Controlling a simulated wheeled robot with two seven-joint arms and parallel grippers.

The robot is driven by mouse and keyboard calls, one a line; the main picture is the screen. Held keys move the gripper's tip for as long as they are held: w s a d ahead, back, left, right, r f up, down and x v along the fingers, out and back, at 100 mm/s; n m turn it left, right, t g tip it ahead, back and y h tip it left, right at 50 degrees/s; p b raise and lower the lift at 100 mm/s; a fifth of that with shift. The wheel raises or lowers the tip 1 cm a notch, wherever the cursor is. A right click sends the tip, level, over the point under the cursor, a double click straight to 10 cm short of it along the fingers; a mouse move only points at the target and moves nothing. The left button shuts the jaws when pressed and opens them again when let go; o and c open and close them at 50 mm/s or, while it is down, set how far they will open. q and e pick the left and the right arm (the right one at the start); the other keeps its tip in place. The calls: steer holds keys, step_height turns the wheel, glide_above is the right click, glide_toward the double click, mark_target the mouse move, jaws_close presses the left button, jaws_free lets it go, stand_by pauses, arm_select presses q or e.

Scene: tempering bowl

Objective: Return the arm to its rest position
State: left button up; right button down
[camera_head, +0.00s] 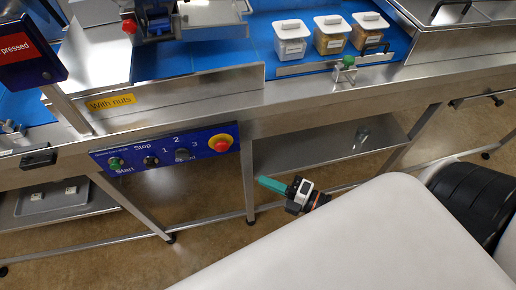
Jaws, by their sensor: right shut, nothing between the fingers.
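My right gripper (271,184) shows in the head view, low in front of the steel bench, with its teal fingers shut and nothing between them. It points left and hangs apart from the bench, over the floor side of the lower shelf. My large white arm or body part (370,240) fills the lower right and hides what lies behind it. My left gripper is not in view.
The steel bench (330,95) has a blue control panel (165,150) with knobs and a red-yellow stop button (220,143). Three lidded containers (332,35) stand on its blue surface. A lower shelf (320,145) and legs lie behind my gripper.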

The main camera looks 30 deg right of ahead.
steer(key=shift+d, duration=0.15)
stand_by(0.4)
steer(key=s+d+f+m+g+h, duration=0.2)
steer(key=d+f+m+h, duration=0.15)
steer(key=f, duration=0.65)
steer(key=s+d+f+m+g+h, duration=0.25)
steer(key=f+m, duration=0.25)
steer(key=f, duration=0.5)
steer(key=s+d+f+m+g+h, duration=0.2)
steer(key=f+m, duration=0.3)
steer(key=f, duration=0.5)
steer(key=s+a+f+m+g+h, duration=0.1)
steer(key=s+a+f+m+g, duration=0.1)
steer(key=s+f, duration=0.4)
steer(key=s+a+f+m+g, duration=0.2)
steer(key=s+f+m+g, duration=0.3)
steer(key=s, duration=0.8)
steer(key=shift+a+f+m+h, duration=0.4)
steer(key=shift+f+m, duration=0.45)
steer(key=shift+f, duration=0.05)
